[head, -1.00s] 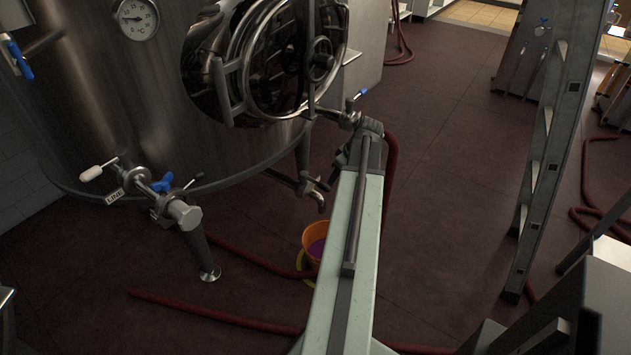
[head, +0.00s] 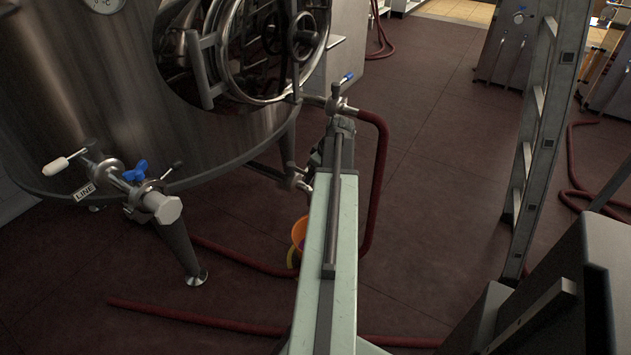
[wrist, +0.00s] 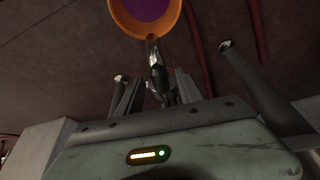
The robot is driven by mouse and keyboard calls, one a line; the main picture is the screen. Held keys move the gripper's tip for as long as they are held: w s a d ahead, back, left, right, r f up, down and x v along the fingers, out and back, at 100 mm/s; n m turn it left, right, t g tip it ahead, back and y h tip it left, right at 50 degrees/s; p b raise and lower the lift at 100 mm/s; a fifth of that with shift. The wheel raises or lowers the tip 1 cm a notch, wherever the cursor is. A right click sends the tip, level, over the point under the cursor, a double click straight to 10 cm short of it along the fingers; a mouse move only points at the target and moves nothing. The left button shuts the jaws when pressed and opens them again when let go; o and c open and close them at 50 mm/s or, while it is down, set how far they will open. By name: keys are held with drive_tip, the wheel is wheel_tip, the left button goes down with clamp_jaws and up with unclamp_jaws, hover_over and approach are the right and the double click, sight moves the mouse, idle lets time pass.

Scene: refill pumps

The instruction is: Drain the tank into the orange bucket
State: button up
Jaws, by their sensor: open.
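The steel tank (head: 90,95) fills the left of the head view. The orange bucket (head: 297,231) stands on the floor past it, partly hidden by my arm. In the wrist view the bucket (wrist: 117,17) shows purple inside. A drain pipe (head: 290,179) at the tank's underside runs behind my arm. In the wrist view a metal spout (wrist: 152,50) with a dark part below it shows between the bucket and my gripper. My gripper (wrist: 158,92) is open, its fingers either side of that dark part. I cannot tell whether they touch it.
A valve (head: 134,177) with a blue handle and LINE label is at left. Another blue-handled valve (head: 341,92) joins a red hose (head: 379,150). More red hose (head: 200,320) lies across the floor. A ladder (head: 535,140) stands at right.

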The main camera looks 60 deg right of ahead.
drive_tip(key=shift+r, duration=0.1)
clamp_jaws()
idle(1.3)
